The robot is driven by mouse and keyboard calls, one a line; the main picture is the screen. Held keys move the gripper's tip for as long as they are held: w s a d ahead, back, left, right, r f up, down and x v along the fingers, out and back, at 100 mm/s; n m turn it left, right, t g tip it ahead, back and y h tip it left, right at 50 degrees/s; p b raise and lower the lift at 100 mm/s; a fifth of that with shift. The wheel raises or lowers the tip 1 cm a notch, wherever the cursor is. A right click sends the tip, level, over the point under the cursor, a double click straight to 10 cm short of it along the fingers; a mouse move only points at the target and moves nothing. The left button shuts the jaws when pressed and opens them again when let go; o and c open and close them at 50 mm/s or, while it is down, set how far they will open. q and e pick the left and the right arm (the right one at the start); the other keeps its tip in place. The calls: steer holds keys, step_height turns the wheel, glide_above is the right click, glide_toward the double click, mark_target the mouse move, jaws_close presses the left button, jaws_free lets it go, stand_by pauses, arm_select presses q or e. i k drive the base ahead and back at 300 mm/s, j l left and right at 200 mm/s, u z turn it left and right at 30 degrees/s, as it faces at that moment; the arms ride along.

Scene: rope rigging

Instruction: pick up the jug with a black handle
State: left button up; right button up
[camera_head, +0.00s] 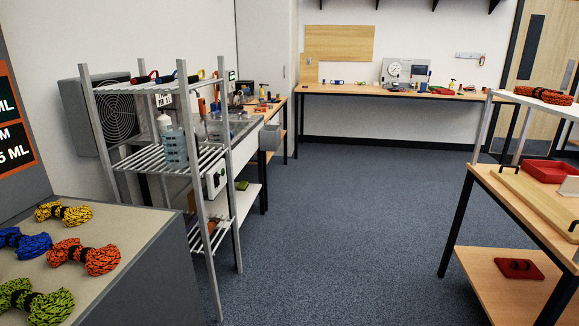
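Neither of my grippers is in view. A metal shelf rack (205,155) stands on the left. On its top level are several small items with red, black and blue curved parts, perhaps handles; a dark one (166,79) sits in the middle of them. They are too small to tell if one is a jug. A clear bluish container (175,146) stands upright on the rack's middle level, with a white bottle (163,124) beside it. I cannot make out a black handle on the clear container.
A grey-sided counter (125,225) at the near left holds several coloured rope bundles (85,256). A wooden workbench (400,92) runs along the back wall. A wooden table (510,195) with a red tray (548,171) stands at the right. The blue carpet (340,220) between is clear.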

mark_target(172, 136)
steer(key=i+u, duration=0.2)
steer(key=i, duration=0.2)
steer(key=i+l+u, duration=0.2)
steer(key=i, duration=0.25)
steer(key=i+l+u, duration=0.25)
steer(key=i, duration=0.15)
steer(key=i+l+u, duration=0.2)
steer(key=i, duration=0.2)
